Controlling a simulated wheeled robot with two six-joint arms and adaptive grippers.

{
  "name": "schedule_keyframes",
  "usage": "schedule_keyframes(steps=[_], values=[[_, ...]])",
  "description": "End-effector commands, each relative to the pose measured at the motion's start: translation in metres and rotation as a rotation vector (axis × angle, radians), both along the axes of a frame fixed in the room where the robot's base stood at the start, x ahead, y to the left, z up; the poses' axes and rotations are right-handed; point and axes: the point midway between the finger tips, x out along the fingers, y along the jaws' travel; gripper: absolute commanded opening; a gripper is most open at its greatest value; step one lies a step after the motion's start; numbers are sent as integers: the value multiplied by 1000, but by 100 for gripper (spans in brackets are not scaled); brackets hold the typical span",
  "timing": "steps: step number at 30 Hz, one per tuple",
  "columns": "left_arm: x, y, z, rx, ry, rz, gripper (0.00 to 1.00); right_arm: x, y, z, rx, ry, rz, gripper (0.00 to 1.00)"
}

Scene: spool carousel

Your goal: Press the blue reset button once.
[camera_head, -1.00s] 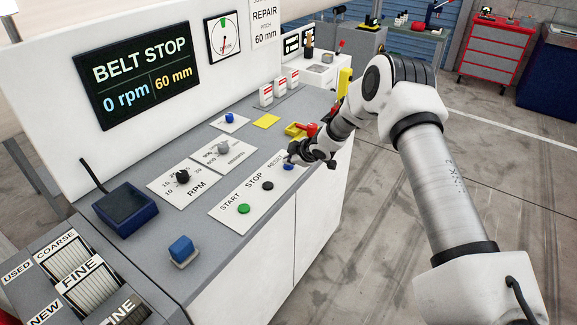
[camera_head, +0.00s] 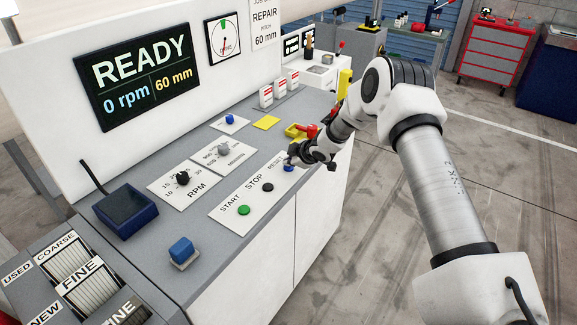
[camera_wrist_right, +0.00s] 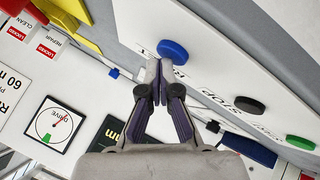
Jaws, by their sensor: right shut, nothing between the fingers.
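The blue reset button (camera_head: 289,169) sits at the far end of the white START/STOP/RESET panel (camera_head: 226,221), beside the black stop button (camera_head: 268,187) and the green start button (camera_head: 243,210). My right gripper (camera_head: 290,161) is shut and empty, with its tips close to the blue button. In the right wrist view, the closed fingertips (camera_wrist_right: 156,66) lie just beside the blue button (camera_wrist_right: 173,50); I cannot tell whether they touch it. The display (camera_head: 138,75) reads READY, 0 rpm, 60 mm. My left gripper is not in view.
An RPM dial (camera_head: 182,177) and another dial (camera_head: 223,149) stand left of the button panel. A second blue knob (camera_head: 230,118) is farther back.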

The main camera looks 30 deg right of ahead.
Motion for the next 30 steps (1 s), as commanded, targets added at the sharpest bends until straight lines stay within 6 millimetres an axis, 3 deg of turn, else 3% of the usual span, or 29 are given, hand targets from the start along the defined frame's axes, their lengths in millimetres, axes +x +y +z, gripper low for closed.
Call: schedule_keyframes(steps=[3, 15, 30], values=[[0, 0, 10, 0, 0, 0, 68, 0, 0, 10, 0, 0, 0, 0], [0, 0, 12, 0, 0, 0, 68, 0, 0, 13, 0, -1, 0, 0], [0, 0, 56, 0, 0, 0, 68, 0, 0, 61, 1, -1, 1, 0]])
